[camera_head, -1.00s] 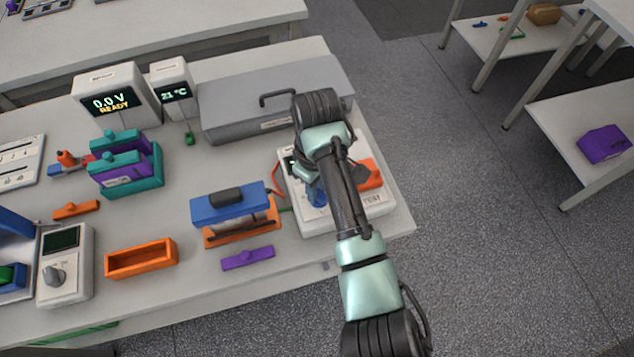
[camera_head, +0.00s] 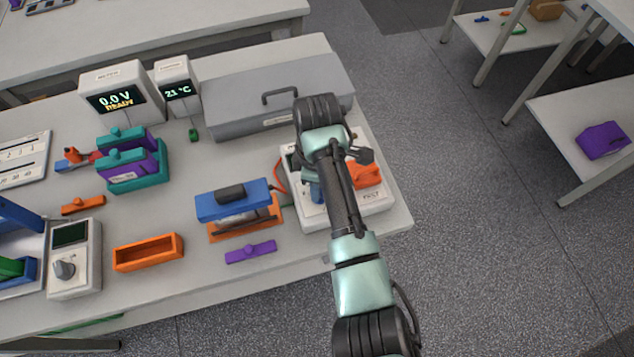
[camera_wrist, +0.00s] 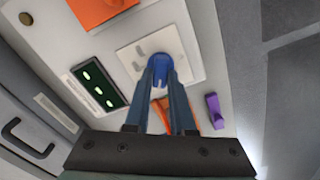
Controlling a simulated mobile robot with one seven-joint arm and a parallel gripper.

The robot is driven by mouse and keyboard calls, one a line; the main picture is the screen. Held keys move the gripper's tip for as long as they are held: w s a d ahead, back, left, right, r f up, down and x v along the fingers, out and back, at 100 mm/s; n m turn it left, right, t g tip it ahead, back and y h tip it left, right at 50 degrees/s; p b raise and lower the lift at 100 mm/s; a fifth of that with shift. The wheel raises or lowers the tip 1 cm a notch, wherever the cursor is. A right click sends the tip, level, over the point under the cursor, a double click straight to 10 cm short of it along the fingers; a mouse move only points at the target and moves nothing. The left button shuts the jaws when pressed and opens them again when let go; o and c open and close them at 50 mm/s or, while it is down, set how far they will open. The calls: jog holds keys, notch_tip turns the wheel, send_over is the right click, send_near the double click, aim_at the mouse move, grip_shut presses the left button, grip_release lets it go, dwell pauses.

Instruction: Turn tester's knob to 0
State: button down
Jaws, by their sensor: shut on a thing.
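The tester is a white box (camera_head: 377,207) at the right end of the bench, partly hidden by my arm in the head view. The wrist view shows its face (camera_wrist: 205,20), a dark screen (camera_wrist: 98,88) with green marks, and a blue knob (camera_wrist: 161,51) on a pale square plate (camera_wrist: 128,58). My gripper (camera_wrist: 161,72) is shut on the blue knob, with one finger on each side. The knob's setting cannot be read. In the head view my arm hides the fingertips and most of the knob.
An orange part (camera_head: 365,175) sits on the tester's right side. A grey lidded case (camera_head: 235,105) lies behind it. A blue-topped holder (camera_head: 232,203) and a purple piece (camera_head: 250,252) are to the left. Another white meter (camera_head: 75,272) with a grey knob stands further left.

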jog(key=c, duration=0.8)
grip_release()
jog(key=shift+o, duration=0.2)
jog(key=shift+r, duration=0.1)
notch_tip(320, 180, up, 13)
jog(key=p, duration=0.2)
jog(key=shift+p, duration=0.35)
